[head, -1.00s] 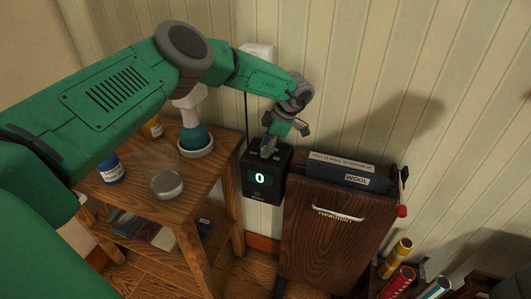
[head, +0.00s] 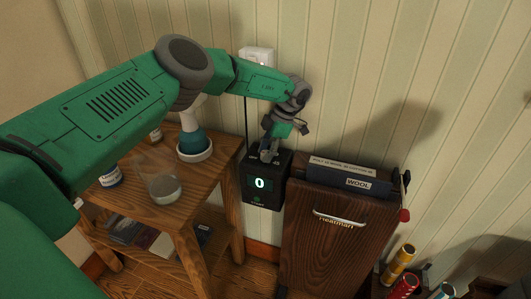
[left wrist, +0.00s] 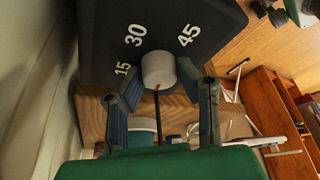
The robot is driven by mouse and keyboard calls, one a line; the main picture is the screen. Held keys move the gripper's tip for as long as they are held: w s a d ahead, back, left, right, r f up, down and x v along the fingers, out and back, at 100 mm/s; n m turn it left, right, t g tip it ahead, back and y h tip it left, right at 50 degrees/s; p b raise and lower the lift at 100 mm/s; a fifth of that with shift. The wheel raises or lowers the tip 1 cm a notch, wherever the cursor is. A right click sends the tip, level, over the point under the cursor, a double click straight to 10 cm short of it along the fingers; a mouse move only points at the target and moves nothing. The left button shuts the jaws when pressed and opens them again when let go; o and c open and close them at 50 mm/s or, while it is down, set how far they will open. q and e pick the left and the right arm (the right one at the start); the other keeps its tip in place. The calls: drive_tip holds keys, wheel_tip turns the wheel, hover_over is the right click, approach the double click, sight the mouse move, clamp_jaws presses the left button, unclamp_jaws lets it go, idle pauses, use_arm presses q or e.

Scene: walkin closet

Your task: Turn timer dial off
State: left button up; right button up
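The timer (head: 263,188) is a black box below the wall socket, with a lit "0" on its front display. In the left wrist view its dark top face (left wrist: 105,48) carries the white marks 15, 30 and 45. The pale round dial (left wrist: 158,70) stands there, its red mark toward the bottom of the picture. My left gripper (head: 268,152) is over the timer's top and hides the dial in the head view. In the left wrist view its fingers (left wrist: 160,94) are spread on both sides of the dial, with gaps visible. My right gripper is in neither view.
A wooden shelf table (head: 215,172) stands left of the timer, holding a glass jar (head: 160,185), a teal-and-white item (head: 195,145) and small bottles. The striped wall (head: 345,90) is behind.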

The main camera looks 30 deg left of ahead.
use_arm(q)
drive_tip(key=o, duration=0.4)
drive_tip(key=shift+w+d, duration=0.1)
drive_tip(key=shift+w, duration=0.15)
drive_tip(key=shift+r, duration=0.15)
wheel_tip(320, 180, up, 10)
drive_tip(key=shift+w+f, duration=0.1)
drive_tip(key=shift+f, duration=0.1)
